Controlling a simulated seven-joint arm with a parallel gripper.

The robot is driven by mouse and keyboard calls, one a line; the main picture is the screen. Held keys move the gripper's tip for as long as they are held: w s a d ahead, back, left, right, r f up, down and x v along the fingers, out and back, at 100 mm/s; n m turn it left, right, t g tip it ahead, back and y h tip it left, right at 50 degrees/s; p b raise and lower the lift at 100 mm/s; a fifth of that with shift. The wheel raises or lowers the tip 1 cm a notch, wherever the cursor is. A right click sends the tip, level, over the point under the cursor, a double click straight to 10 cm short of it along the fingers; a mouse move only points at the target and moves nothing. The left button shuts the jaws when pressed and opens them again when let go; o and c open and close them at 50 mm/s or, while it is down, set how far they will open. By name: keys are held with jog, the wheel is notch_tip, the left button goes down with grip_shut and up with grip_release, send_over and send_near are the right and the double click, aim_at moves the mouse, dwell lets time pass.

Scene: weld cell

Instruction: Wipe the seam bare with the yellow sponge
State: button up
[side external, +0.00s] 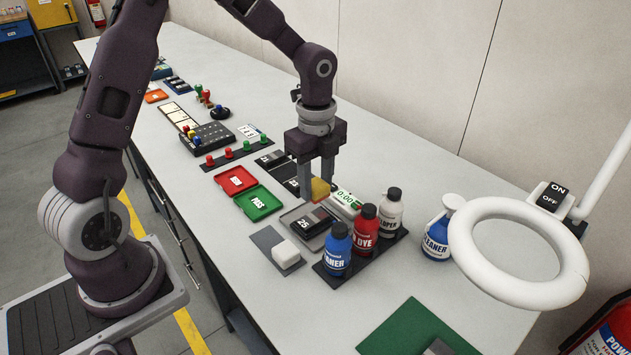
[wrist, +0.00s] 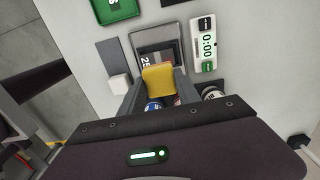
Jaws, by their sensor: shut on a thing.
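My gripper (side external: 319,183) points down over the bench and is shut on the yellow sponge (side external: 321,190). In the wrist view the sponge (wrist: 159,79) sits between the two fingers of my gripper (wrist: 159,90). Beyond it lies a grey tray (wrist: 135,42) with a dark metal plate piece (wrist: 155,52) marked 25. In the side view this tray (side external: 290,216) and plate (side external: 312,221) lie just below and left of the sponge, which appears held above the bench. The sponge and bottles hide part of the plate. I cannot make out the seam or any coating on it.
Blue (side external: 337,252), red (side external: 364,230) and grey-white (side external: 390,212) bottles stand close in a dark rack beside the tray. A white timer (side external: 346,201) lies behind. A white block (side external: 286,252) sits left. A ring lamp (side external: 470,268) overhangs the right. Red (side external: 235,179) and green (side external: 258,202) trays lie farther back.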

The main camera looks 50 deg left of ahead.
aim_at(316, 219)
jog(key=shift+f, duration=3.1)
jog(key=shift+w+f, duration=0.25)
jog(key=shift+f, duration=0.05)
grip_shut()
jog(key=shift+w, duration=1.5)
jog(key=shift+w+f, duration=0.2)
jog(key=shift+w, duration=0.15)
jog(key=shift+s+r, duration=0.15)
jog(key=shift+s, duration=1.95)
jog(key=shift+r, duration=3.95)
